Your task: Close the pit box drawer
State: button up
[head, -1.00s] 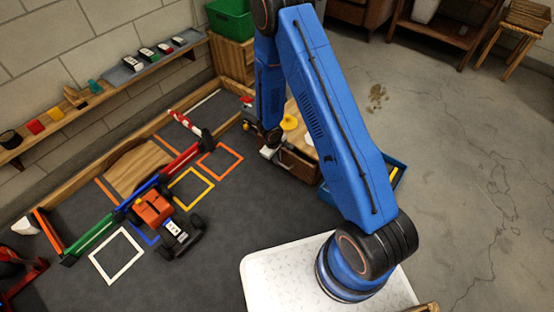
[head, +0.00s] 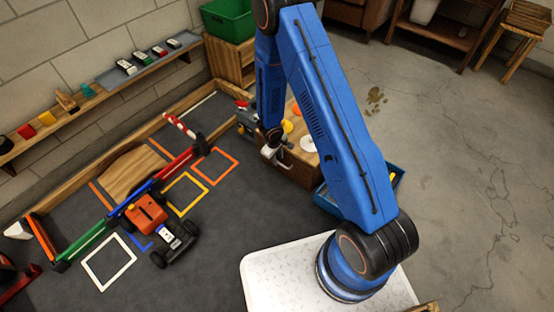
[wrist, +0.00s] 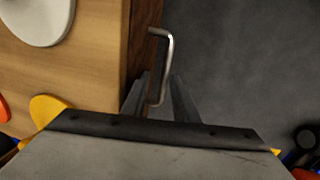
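The pit box (head: 300,165) is a wooden box on the floor beyond my white base, partly hidden behind my blue arm in the head view. In the wrist view its pale wooden top (wrist: 85,75) fills the left side. A dark brown front face (wrist: 143,40) drops from its edge and carries a metal bar handle (wrist: 167,60). My gripper (head: 270,152) is at the box's left side in the head view. In the wrist view my gripper (wrist: 160,92) has its fingers apart, with the handle's lower end between them. I cannot tell how far the drawer stands out.
An orange and black racecar (head: 150,215) sits on the dark mat among coloured square outlines. A blue tray (head: 335,200) lies right of the box. A green crate (head: 228,22) and wall shelf (head: 90,100) are behind.

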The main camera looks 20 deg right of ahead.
jog(key=shift+r, duration=0.1)
notch_tip(320, 180, up, 17)
jog(key=s+a, duration=0.2)
jog(key=shift+a, duration=0.3)
dwell(0.8)
dwell(0.5)
jog(key=s+d+r+m+t, duration=0.1)
jog(key=s+d+r, duration=0.2)
jog(key=r, duration=0.6)
jog(key=s+d+r+m, duration=0.2)
jog(key=s+d+r, duration=0.1)
jog(key=r, duration=0.5)
jog(key=s+d+r+m+t, duration=0.1)
jog(key=s+d+r, duration=0.25)
jog(key=r, duration=0.55)
jog(key=s+r+m+y, duration=0.1)
jog(key=s+r, duration=0.5)
jog(key=s, duration=0.5)
jog(key=s+r+m+t, duration=0.1)
jog(key=s+r, duration=0.5)
jog(key=s, duration=0.6)
jog(key=shift+d+r+m+t+y, duration=0.15)
jog(key=shift+d+m+t+y, duration=0.2)
jog(key=shift+m, duration=0.35)
